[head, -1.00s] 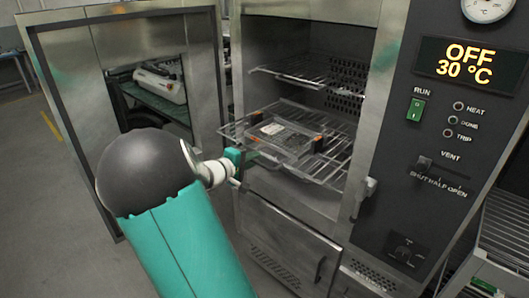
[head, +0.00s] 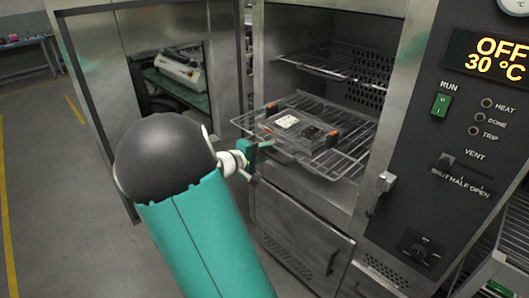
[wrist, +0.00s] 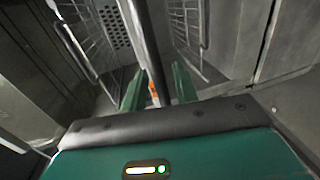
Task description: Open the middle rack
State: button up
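The middle rack (head: 345,165) is a wire shelf in the open oven, and its front part sticks out past the opening. A clear flat box with orange clips (head: 302,124) lies on it. My gripper (head: 255,150) is at the front left of this rack, close to its front edge. In the wrist view, the two green fingers of my gripper (wrist: 158,92) stand apart, with a grey bar and a small orange patch showing between them. Whether the fingers touch the rack is hard to tell.
An upper wire rack (head: 320,62) sits inside the oven above. The open oven door (head: 88,70) stands at left. A control panel (head: 465,150) reading OFF, 30 °C is at right. A lower metal drawer front (head: 300,232) is below. Floor at left is clear.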

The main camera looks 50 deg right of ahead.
jog(key=v, duration=1.3)
jog(key=shift+a, duration=0.4)
jog(key=s+a+r+t+y, duration=0.1)
jog(key=s+a+y, duration=0.3)
jog(key=a, duration=0.6)
jog(key=s+a+r+n+t+y, duration=0.1)
jog(key=s+a+t+y, duration=0.3)
jog(key=a, duration=0.6)
jog(key=s+a+r+t+y, duration=0.1)
jog(key=s+a+t+y, duration=0.2)
jog(key=a+y, duration=0.4)
jog(key=s+a, duration=0.1)
jog(key=a, duration=0.2)
jog(key=shift+a+r+n, duration=0.25)
jog(key=shift+r+n, duration=0.05)
jog(key=shift+n, duration=0.1)
jog(key=shift+s+d, duration=0.15)
